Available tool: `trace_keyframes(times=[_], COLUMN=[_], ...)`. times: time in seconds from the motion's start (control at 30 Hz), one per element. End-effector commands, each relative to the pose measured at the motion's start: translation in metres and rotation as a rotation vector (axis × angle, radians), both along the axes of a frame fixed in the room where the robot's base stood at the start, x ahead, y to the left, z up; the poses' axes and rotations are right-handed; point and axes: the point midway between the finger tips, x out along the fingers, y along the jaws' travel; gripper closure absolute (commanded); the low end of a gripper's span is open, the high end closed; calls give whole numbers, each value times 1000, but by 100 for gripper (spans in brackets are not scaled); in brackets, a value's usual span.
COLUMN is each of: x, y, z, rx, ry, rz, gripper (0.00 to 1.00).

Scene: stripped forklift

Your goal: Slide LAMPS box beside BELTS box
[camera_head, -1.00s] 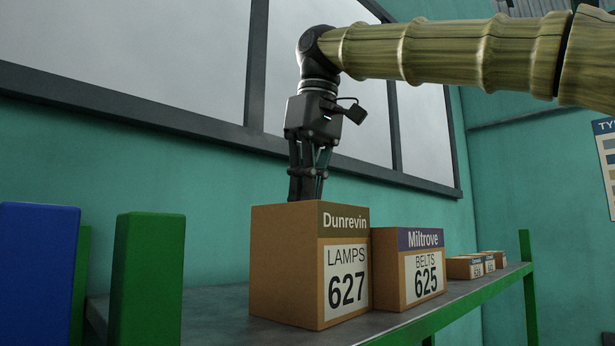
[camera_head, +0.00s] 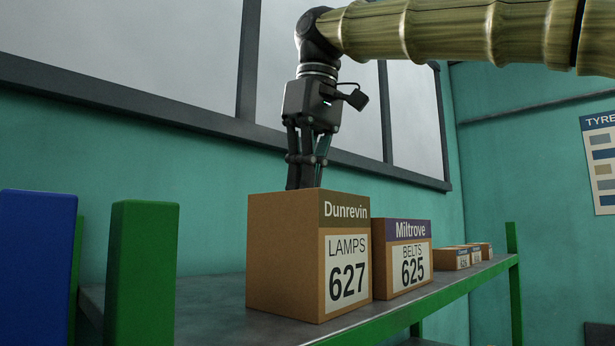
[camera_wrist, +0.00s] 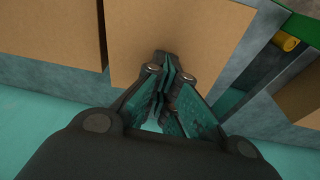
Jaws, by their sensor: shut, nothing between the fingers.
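The LAMPS box (camera_head: 285,257), brown with a Dunrevin band and the number 627, stands upright on the shelf. The BELTS box (camera_head: 402,258), with a purple Miltrove band and 625, stands just right of it. Their outlines meet in the head view; any gap is hard to judge there. My gripper (camera_head: 305,185) points down at the far top edge of the LAMPS box, its tips partly hidden behind that edge. In the wrist view my shut, empty gripper (camera_wrist: 165,80) overlaps a brown box top (camera_wrist: 190,35); contact is unclear.
The grey shelf (camera_head: 215,310) has a green front rail (camera_head: 435,293). Several smaller boxes (camera_head: 455,259) stand farther right. Green (camera_head: 143,275) and blue (camera_head: 38,265) uprights are at left. A teal wall with a window is behind. A narrow gap separates two box tops in the wrist view.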

Motion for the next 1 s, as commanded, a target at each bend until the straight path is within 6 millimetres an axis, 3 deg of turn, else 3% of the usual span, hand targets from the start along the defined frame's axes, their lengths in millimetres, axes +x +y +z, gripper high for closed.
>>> trace_keyframes(times=[0.03,0.17,0.6,1.0], x=[3,3,-1,-46], y=[0,0,1,-52], z=[-13,-13,6,5], rx=[-16,-16,-21,-15], ry=[16,15,11,7], rz=[0,0,-2,-3], gripper=[100,100,100,100])
